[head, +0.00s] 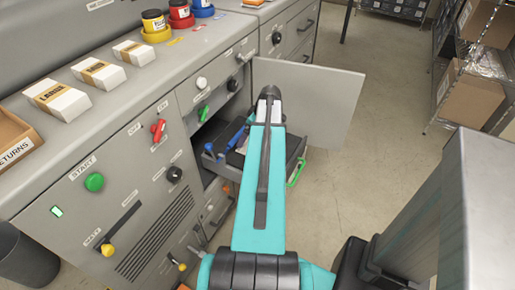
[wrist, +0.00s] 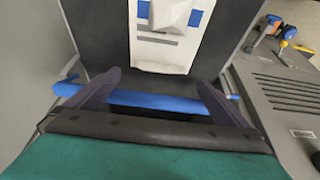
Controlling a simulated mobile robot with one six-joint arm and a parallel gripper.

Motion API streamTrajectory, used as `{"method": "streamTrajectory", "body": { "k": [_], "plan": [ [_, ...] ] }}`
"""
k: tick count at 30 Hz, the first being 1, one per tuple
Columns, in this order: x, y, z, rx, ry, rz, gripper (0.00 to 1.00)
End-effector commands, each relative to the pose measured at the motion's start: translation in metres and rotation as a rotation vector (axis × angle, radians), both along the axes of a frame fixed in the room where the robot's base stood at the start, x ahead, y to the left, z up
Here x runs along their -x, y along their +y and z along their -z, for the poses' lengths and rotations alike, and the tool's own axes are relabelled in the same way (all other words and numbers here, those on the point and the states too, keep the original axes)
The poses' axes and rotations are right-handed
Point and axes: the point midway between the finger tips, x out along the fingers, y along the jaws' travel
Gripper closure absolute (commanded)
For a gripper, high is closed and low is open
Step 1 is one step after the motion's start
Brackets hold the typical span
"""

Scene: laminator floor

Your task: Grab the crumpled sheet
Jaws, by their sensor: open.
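The crumpled sheet (wrist: 165,40) is white with a raised, creased fold and some grey and blue marks. It lies on a dark grey surface at the top middle of the wrist view. My gripper (wrist: 158,88) is open, its two dark fingers spread at the lower middle of that view. The sheet is beyond the fingertips, and nothing is held. A blue bar (wrist: 150,101) runs crosswise by the fingers; I cannot tell whether they touch it. In the head view my arm covers most of the pulled-out dark tray (head: 226,170), and my gripper is hidden there.
An open grey door panel (head: 318,100) stands just beyond the tray. The grey machine front (head: 150,200) with knobs and levers is on the left. Its counter holds white packs (head: 57,100) and coloured pots (head: 155,25). Floor (head: 385,130) is clear to the right, before shelves with cartons (head: 468,98).

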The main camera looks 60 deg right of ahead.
Motion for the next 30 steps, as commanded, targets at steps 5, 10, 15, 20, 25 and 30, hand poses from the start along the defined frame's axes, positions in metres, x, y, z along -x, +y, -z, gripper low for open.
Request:
{"method": "streamTrajectory", "body": {
  "k": [5,10,15,20,25,30],
  "plan": [
    [-0.002,0.000,0.004,-0.001,0.000,-0.001,0.00],
    [-0.007,0.000,0.017,-0.001,0.001,-0.002,0.00],
    [-0.014,0.000,0.034,-0.001,0.001,-0.002,0.00],
    [-0.018,0.000,0.046,-0.001,0.000,-0.001,0.00],
    [-0.020,0.000,0.049,-0.001,0.000,-0.001,0.00],
    [-0.020,0.000,0.049,0.000,0.000,-0.002,0.00]
  ]
}}
